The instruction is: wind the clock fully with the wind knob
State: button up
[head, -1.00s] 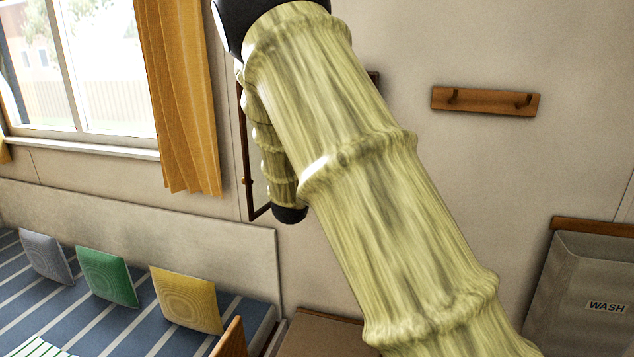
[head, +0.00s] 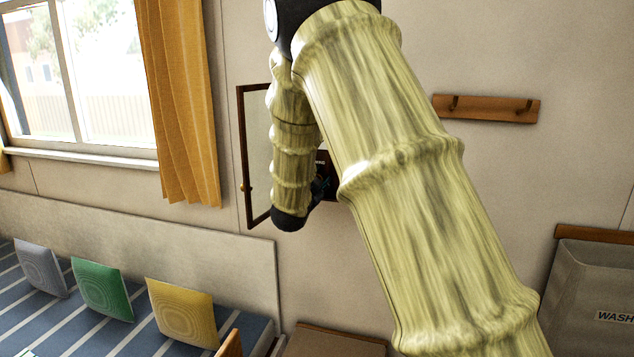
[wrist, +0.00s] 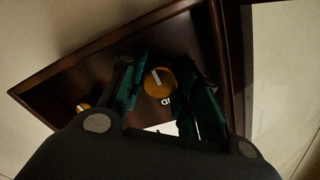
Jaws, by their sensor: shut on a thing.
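My gripper (wrist: 160,92) has its dark green fingers shut on an orange knob (wrist: 158,82) with a white pointer line. White letters, partly hidden, show just below it; I cannot read the full label. A second orange knob (wrist: 83,107) is to the left, outside the fingers. Both knobs are on the dark wooden clock case (wrist: 95,75). In the head view, my gripper (head: 322,188) is at the dark case (head: 329,187), mostly hidden behind my arm. The clock's face cannot be made out.
A framed glass door (head: 248,160) stands open left of the case, close to my forearm. A peg rack (head: 487,108) hangs to the right, with a wash hamper (head: 585,285) below. A bench with cushions (head: 182,312) is at lower left.

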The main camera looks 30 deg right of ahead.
jog(key=o, duration=0.8)
jog(key=shift+f, duration=0.15)
jog(key=shift+c, duration=0.2)
jog(key=v, duration=1.2)
jog(key=s+a+f+n+g+y+p, duration=0.1)
jog(key=s+a+f+n+y, duration=0.25)
jog(key=f, duration=0.85)
jog(key=s+a+f+n+g+y+p, duration=0.1)
jog(key=s+a+f+n+y, duration=0.25)
jog(key=f, duration=0.75)
jog(key=s+a+f+n+g+y+p, duration=0.15)
jog(key=s+f+n, duration=0.35)
jog(key=f, duration=0.7)
jog(key=s+a+f+n+g+y+p, duration=0.1)
jog(key=s+f, duration=0.4)
jog(key=s, duration=0.6)
jog(key=s+a+f+n+g+y+p, duration=0.1)
jog(key=s+a+f+g, duration=0.3)
jog(key=s, duration=0.7)
jog(key=s+a+f+n+g+y+p, duration=0.1)
jog(key=s+a+f+n+g+y, duration=0.2)
jog(key=s+a+f, duration=0.3)
jog(key=s+f, duration=0.1)
jog(key=s, duration=0.4)
jog(key=shift+s+a, duration=0.2)
jog(key=shift+s, duration=0.15)
